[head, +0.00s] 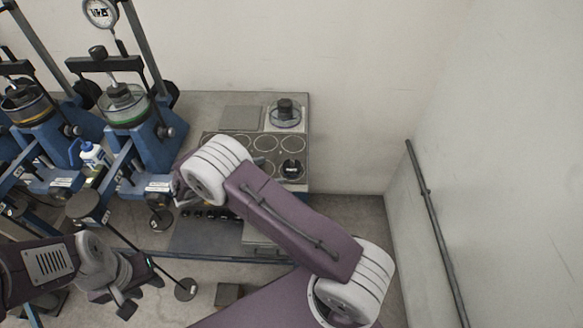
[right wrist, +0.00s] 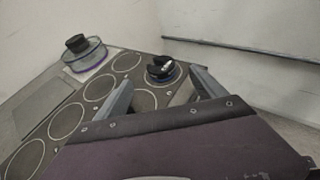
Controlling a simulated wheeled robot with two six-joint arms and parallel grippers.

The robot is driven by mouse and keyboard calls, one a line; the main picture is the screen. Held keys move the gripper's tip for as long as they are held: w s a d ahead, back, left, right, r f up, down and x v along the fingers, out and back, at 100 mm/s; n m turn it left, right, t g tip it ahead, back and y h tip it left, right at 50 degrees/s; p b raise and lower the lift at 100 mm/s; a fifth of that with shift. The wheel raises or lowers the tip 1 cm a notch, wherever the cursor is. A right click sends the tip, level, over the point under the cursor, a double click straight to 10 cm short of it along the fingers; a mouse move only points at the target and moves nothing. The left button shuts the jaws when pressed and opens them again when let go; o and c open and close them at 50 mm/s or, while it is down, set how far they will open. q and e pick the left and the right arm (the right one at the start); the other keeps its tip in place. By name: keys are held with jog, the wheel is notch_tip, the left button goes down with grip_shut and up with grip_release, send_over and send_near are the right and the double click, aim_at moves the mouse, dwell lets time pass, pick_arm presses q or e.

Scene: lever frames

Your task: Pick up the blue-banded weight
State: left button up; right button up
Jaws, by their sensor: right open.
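A black weight (head: 291,169) stands in a ringed place at the near right of the grey tray (head: 212,142). In the right wrist view the weight (right wrist: 160,68) has a dark bluish ring at its base and a pale mark on top. It appears ahead of and between the spread fingers of my right gripper (right wrist: 161,80), which is open and empty, with the weight beyond the fingertips. In the head view my right arm covers part of the tray and hides most of this gripper. My left gripper (head: 138,292) is low at the left, empty, with fingers apart.
A clear dish with a dark knob (head: 286,112) sits at the tray's back right; its rim looks purple in the right wrist view (right wrist: 86,55). Blue lever frames (head: 145,140) and a white bottle (head: 93,154) stand left. A rail (head: 432,215) runs along the right wall.

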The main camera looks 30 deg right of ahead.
aim_at(288, 167)
jog(key=x, duration=0.3)
jog(key=shift+s+d+r, duration=0.1)
jog(key=shift+s+d, duration=0.05)
jog(key=shift+d, duration=0.05)
jog(key=shift+d+f+p, duration=0.3)
jog(key=shift+d, duration=0.1)
jog(key=x, duration=0.4)
jog(key=shift+f+p, duration=0.1)
jog(key=shift+p, duration=0.3)
jog(key=shift+w+d+f, duration=0.25)
jog(key=shift+d, duration=0.15)
jog(key=shift+a+r, duration=0.1)
jog(key=shift+a, duration=0.05)
jog(key=c, duration=0.3)
pick_arm(q)
jog(key=shift+d+r, duration=0.2)
jog(key=shift+r, duration=0.65)
pick_arm(e)
jog(key=c, duration=1.4)
jog(key=shift+r, duration=0.1)
jog(key=shift+c, duration=0.2)
